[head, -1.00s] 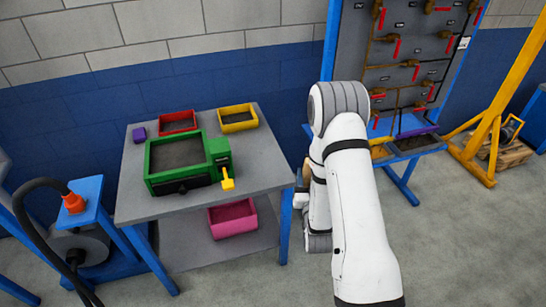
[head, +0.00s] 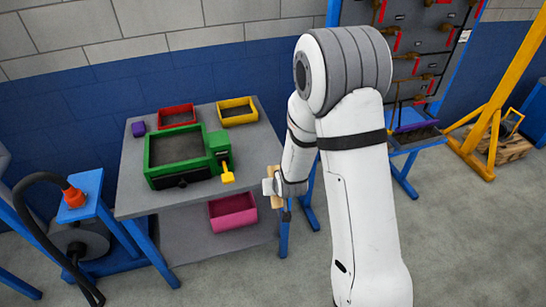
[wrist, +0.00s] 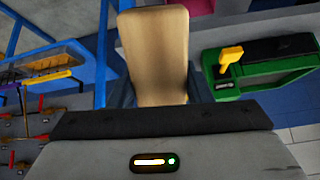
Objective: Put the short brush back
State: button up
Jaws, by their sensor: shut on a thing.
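My gripper (head: 270,187) is shut on a tan, wooden-looking block, which I take to be the short brush (wrist: 155,50). In the wrist view the brush stands up from between the dark fingers, its broad smooth face toward the camera. No bristles show. In the head view only slivers of the brush (head: 277,201) show around the pale gripper. The gripper hangs just off the right edge of the grey table (head: 255,160), beside the yellow-handled green vise-like box (head: 150,160).
The table holds red (head: 176,125) and yellow (head: 237,121) bins and a small purple block (head: 138,129). A pink bin (head: 233,222) sits on its lower shelf. A tool board (head: 400,45) with a purple tray (head: 415,133) stands right. A yellow frame (head: 490,110) is farther right.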

aim_at(272, 198)
jog(key=s+g, duration=0.1)
jog(key=s+a, duration=0.1)
jog(key=s+g, duration=0.1)
jog(key=shift+s+a+r+n+g, duration=0.1)
jog(key=shift+a+r+n+g, duration=0.1)
jog(key=shift+r+n+g, duration=0.1)
jog(key=shift+s+a+r+n+g, duration=0.1)
jog(key=shift+s+a+n+g, duration=0.05)
jog(key=shift+s+n+g, duration=0.2)
jog(key=shift+s, duration=0.1)
